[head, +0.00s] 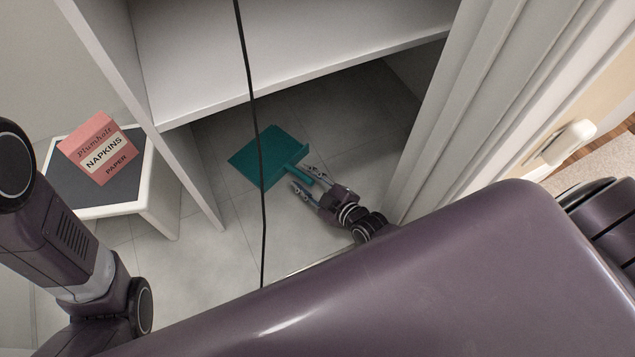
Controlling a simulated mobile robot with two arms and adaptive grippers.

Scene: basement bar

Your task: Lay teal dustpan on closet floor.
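The teal dustpan (262,157) lies on the tiled closet floor (240,222) below the white shelf, apparently flat. Its short handle points down and right, towards my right gripper (303,177). My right gripper is low by the floor, with its fingers apart and the handle's end between them; a gap shows beside the handle. I cannot tell whether a finger touches it. My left arm shows at the left edge, but its gripper is out of view.
A white shelf unit (290,50) stands over the dustpan, with an upright panel to its left. A black cord (249,75) hangs in front. A pink napkin box (98,148) sits on a small dark-topped table (68,193) at left. White door trim (470,100) is at right.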

